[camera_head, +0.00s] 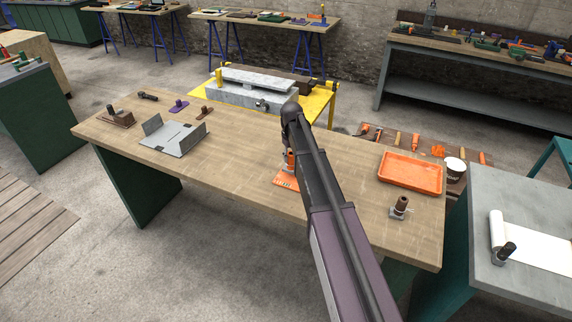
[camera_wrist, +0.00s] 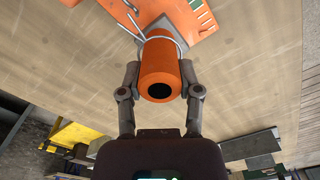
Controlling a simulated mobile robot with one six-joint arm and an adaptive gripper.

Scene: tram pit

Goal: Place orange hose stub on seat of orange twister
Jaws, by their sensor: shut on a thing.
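The orange hose stub (camera_wrist: 159,62) is a short cylinder with a dark round hole in its end. In the wrist view my gripper (camera_wrist: 160,72) is shut on it, one finger on each side. A pale wire loop runs around or just beyond its far end. The orange twister (camera_wrist: 197,12), a flat orange plate with slots and a green part, lies beyond the stub. In the head view the twister (camera_head: 285,181) is on the wooden bench, partly hidden by my arm, with the stub (camera_head: 291,160) above it. I cannot tell whether the stub touches the seat.
On the bench (camera_head: 235,158) are an orange tray (camera_head: 410,171) and a brown-topped small tool (camera_head: 401,206) at right, and a grey bent-metal fixture (camera_head: 174,137) at left. A yellow-framed stand (camera_head: 318,101) is behind.

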